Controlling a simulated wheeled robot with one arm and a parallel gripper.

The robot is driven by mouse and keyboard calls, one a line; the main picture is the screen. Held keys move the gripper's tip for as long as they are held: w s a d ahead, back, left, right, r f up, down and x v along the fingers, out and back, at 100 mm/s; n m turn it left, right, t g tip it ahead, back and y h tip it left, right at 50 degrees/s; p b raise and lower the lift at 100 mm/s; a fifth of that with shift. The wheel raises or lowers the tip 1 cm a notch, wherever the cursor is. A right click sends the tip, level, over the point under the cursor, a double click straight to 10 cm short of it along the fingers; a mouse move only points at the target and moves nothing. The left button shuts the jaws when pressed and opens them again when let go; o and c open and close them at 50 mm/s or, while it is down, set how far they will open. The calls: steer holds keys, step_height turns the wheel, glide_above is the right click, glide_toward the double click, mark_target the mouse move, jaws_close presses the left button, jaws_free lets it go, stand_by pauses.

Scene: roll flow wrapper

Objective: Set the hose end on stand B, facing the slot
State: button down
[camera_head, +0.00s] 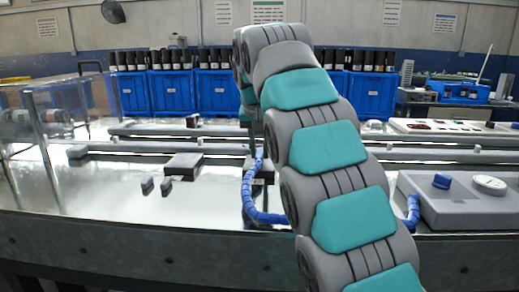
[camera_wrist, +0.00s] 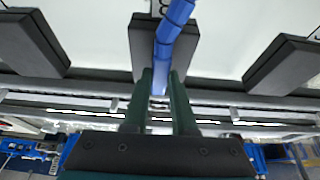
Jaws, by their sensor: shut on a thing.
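My gripper (camera_wrist: 161,82) is shut on the blue hose (camera_wrist: 172,28), close to its end, which sits between the two dark green fingers in the wrist view. The hose also shows in the head view (camera_head: 250,205), rising beside my arm. Three dark grey blocks, which look like the stands, show in the wrist view: left (camera_wrist: 28,42), middle (camera_wrist: 143,45) and right (camera_wrist: 287,65). The gripper and hose overlap the middle block; contact cannot be told. No letter is readable, so which is stand B is unclear. The slot cannot be made out.
A grey box (camera_head: 465,212) with a blue knob stands at the right of the shiny table, with the hose beside it. A dark block (camera_head: 183,166) and two small pegs lie left. Long rails (camera_head: 140,150) cross behind. Clear panels stand far left. The front left tabletop is free.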

steer(key=shift+f, duration=0.25)
steer(key=c, duration=0.6)
jaws_free()
steer(key=shift+c, duration=0.2)
steer(key=shift+v, duration=1.35)
steer(key=shift+p+v, duration=1.6)
steer(key=shift+v, duration=0.9)
